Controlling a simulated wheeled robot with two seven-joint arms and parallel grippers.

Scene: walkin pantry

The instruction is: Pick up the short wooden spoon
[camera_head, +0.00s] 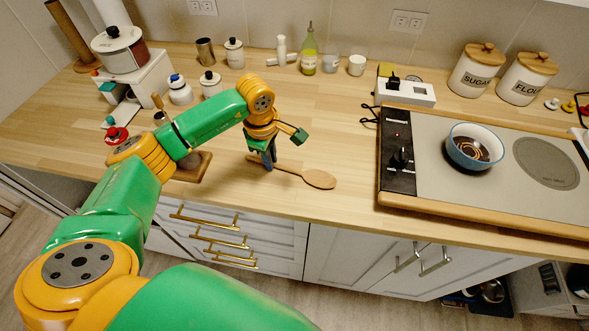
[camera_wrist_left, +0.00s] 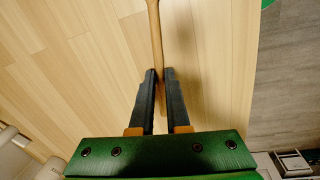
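The short wooden spoon (camera_head: 318,180) lies on the wooden counter near its front edge, with its bowl to the right and its handle to the left. My left gripper (camera_head: 268,165) points down onto the handle. In the left wrist view, the handle (camera_wrist_left: 155,35) runs between the two dark fingers of my left gripper (camera_wrist_left: 161,72). The fingers are close together, and the handle fills the narrow gap at their tips. The spoon still appears to rest on the counter. The bowl is outside the wrist view. My right gripper is not in view.
A stove (camera_head: 490,165) with a blue pot (camera_head: 474,147) stands right of the spoon. A wooden board (camera_head: 192,168) lies left of my gripper. Jars, cups and an oil bottle (camera_head: 309,52) line the back. The counter (camera_head: 330,120) between is mostly clear.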

